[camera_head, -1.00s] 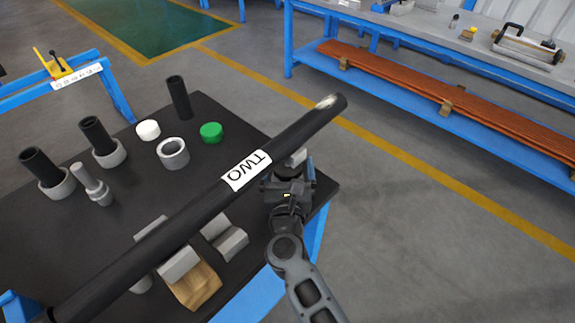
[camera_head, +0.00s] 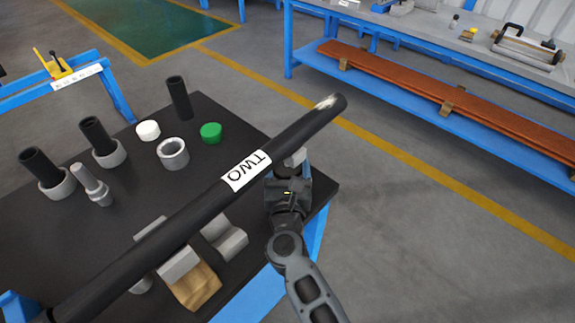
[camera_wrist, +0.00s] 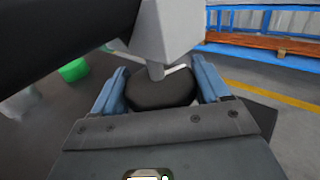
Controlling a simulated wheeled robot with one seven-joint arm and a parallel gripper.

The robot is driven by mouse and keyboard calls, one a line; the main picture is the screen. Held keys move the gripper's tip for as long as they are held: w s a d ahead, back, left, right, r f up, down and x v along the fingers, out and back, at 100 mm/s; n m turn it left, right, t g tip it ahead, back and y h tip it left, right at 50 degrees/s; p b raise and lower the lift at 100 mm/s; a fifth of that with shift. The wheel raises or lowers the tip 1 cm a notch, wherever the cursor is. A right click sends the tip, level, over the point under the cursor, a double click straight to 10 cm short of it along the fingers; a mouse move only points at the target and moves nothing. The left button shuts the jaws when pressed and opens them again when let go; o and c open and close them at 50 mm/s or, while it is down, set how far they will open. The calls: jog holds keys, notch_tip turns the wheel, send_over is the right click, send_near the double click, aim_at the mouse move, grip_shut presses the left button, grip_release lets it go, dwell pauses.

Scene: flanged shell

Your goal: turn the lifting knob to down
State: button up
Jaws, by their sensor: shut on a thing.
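The lifting knob (camera_wrist: 160,90) is a dark round knob on a short grey stem, below a grey block (camera_wrist: 170,30) in the wrist view. My gripper (camera_wrist: 160,88) is shut on the knob, with a blue-grey finger on each side of it. In the head view my gripper (camera_head: 285,172) is beside the long black pipe labelled TWO (camera_head: 200,205), under its right part. The knob is hidden there behind my gripper and the pipe. The pipe lies tilted across the black table (camera_head: 120,215).
The floor to the right is clear.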

jog(key=shift+n+y, duration=0.3)
jog(key=shift+y, duration=0.2)
